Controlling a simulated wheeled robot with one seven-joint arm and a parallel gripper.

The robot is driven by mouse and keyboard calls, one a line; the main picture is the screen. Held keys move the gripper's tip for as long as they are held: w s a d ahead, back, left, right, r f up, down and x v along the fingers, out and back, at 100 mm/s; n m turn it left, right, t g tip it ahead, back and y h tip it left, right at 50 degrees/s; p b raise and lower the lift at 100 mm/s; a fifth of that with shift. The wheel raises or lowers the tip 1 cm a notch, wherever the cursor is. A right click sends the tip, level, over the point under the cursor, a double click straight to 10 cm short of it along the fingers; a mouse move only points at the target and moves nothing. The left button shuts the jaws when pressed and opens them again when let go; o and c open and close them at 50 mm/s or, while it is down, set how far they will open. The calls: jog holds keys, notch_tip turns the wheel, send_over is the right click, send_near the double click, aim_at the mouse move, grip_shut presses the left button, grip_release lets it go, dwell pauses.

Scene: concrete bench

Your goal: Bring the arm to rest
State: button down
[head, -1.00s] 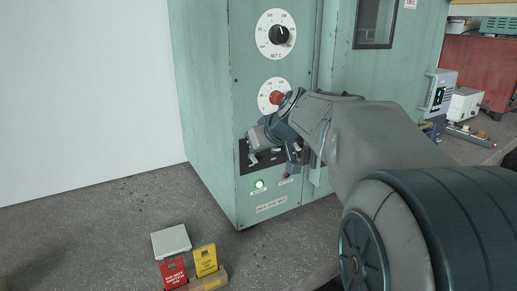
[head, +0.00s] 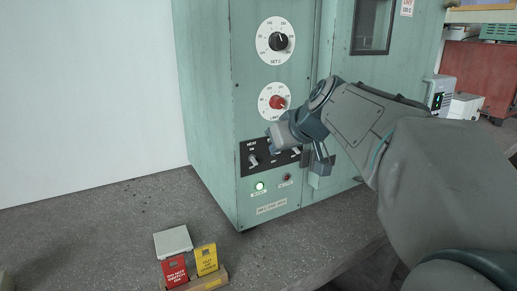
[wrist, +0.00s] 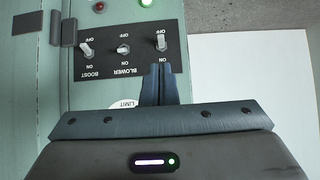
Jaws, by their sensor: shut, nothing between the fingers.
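In the wrist view the closed fingers (wrist: 160,80) point at the panel and appear just beside the rightmost switch (wrist: 161,42). The boost switch (wrist: 86,48) and blower switch (wrist: 123,49) show to the left of that. I cannot tell exactly how far the fingertips are from the panel. My arm reaches in from the right, bent at the wrist.
The set dial (head: 280,41) and red limit knob (head: 277,102) are above the panel; a green lamp (head: 260,186) is lit below it. A red card (head: 174,272) and yellow card (head: 206,259) stand in a holder beside a pale square block (head: 173,242).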

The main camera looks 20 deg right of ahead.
jog(key=shift+s+r, duration=0.1)
jog(key=shift+s, duration=0.05)
jog(key=shift+a, duration=0.15)
jog(key=s+a+f+m+g+p, duration=0.1)
jog(key=s+a+f+g+p, duration=0.1)
jog(key=s+p, duration=0.3)
jog(key=s+a+f+g+h+p, duration=0.1)
jog(key=s+a+f+g+p, duration=0.1)
jog(key=s+p, duration=0.3)
jog(key=s+a+f+m+g+p, duration=0.1)
jog(key=s+a+p, duration=0.3)
jog(key=s, duration=0.6)
jog(key=shift+f+m+g+h+p, duration=0.3)
jog(key=shift+f+g+h+p, duration=0.1)
jog(key=shift+f+g+p, duration=0.45)
jog(key=shift+r, duration=0.15)
